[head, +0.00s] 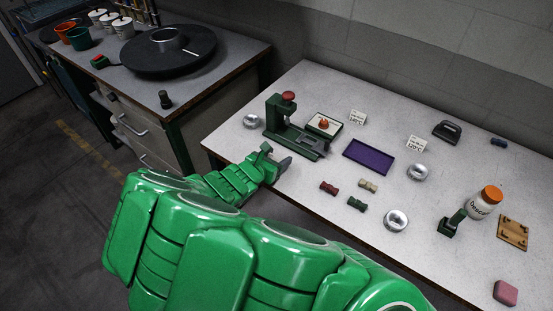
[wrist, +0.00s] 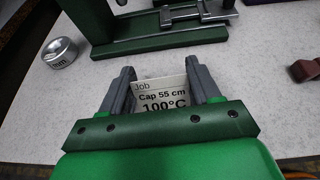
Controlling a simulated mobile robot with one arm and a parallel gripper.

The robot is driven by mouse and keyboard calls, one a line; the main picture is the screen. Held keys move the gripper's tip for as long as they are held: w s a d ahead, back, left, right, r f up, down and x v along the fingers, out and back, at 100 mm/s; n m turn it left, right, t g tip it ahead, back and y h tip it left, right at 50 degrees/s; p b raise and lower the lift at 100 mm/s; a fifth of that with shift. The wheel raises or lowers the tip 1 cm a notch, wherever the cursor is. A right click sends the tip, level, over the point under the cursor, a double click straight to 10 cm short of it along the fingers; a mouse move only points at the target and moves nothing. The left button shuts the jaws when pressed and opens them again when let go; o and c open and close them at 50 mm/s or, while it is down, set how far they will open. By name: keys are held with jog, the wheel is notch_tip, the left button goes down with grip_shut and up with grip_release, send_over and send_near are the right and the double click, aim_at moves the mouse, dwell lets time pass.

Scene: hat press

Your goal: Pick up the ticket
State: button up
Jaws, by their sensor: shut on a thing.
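The ticket (wrist: 161,94) is a small white card that reads "Job, Cap 55 cm, 100°C" in the wrist view. It stands between the two grey fingers of my gripper (wrist: 163,80), which is shut on it. The lower part of the card is hidden behind the gripper's green body. In the head view my gripper (head: 277,161) is at the front left edge of the table, just in front of the green press (head: 290,130). I cannot make out the ticket in the head view.
The table (head: 300,210) holds a purple tray (head: 369,157), cards marked 140°C (head: 357,117) and 120°C (head: 417,143), several metal rings, small coloured blocks and an orange-capped bottle (head: 485,203). A metal ring (wrist: 60,52) lies left of my gripper. A second bench (head: 225,62) stands at the left.

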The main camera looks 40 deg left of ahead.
aim_at(276, 156)
notch_tip(276, 156, up, 10)
jog(key=shift+f, duration=0.1)
dwell(0.4)
